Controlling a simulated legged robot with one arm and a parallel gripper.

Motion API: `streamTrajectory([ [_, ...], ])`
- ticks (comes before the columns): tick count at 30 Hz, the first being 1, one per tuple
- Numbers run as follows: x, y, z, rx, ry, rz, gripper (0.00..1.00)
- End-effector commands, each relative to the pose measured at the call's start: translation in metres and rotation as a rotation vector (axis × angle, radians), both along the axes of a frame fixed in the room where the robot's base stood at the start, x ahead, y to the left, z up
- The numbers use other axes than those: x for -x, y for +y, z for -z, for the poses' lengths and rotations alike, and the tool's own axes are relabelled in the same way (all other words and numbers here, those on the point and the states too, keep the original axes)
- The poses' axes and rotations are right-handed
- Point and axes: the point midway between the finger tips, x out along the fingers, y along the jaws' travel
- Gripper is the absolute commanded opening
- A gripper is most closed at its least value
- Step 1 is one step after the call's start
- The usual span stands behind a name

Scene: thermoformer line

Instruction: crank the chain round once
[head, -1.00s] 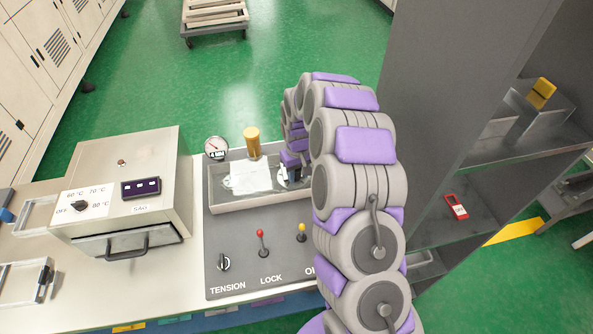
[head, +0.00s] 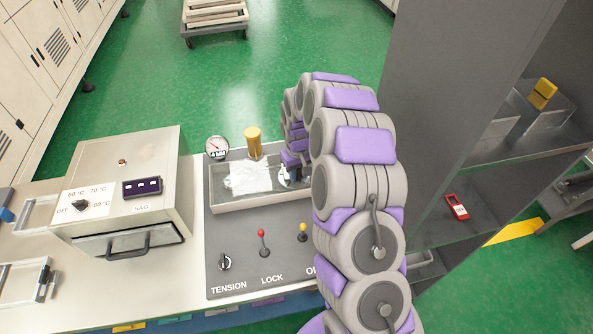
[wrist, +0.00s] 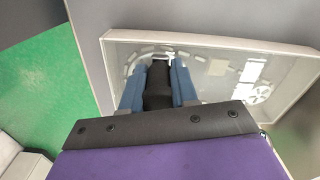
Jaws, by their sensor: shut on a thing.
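My gripper (wrist: 158,88) has blue fingers shut on a black crank handle (wrist: 157,90) in the wrist view. In the head view my gripper (head: 291,178) is at the right end of a shallow grey-framed box (head: 262,203), mostly behind my arm. In the wrist view the same box (wrist: 205,38) shows a pale toothed or linked curve, probably the chain (wrist: 138,58), and white wheel-like parts (wrist: 258,93). The crank's base is hidden by the fingers.
The panel (head: 218,243) has a TENSION knob (head: 224,262), a red-tipped LOCK lever (head: 263,242) and a yellow-tipped lever (head: 303,232). A gauge (head: 217,147) and yellow cylinder (head: 253,142) stand behind the box. A steel SAG unit (head: 118,180) is left; tall grey shelving (head: 440,120) is right.

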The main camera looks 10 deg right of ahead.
Motion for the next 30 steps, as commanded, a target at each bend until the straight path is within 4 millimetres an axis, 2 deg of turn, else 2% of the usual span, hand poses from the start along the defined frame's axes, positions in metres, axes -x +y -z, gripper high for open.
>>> streamTrajectory([
  [17,-0.001,0.001,-0.001,0.0,-0.004,0.0,0.0],
  [30,-0.006,0.023,-0.002,0.0,-0.006,-0.001,0.0],
])
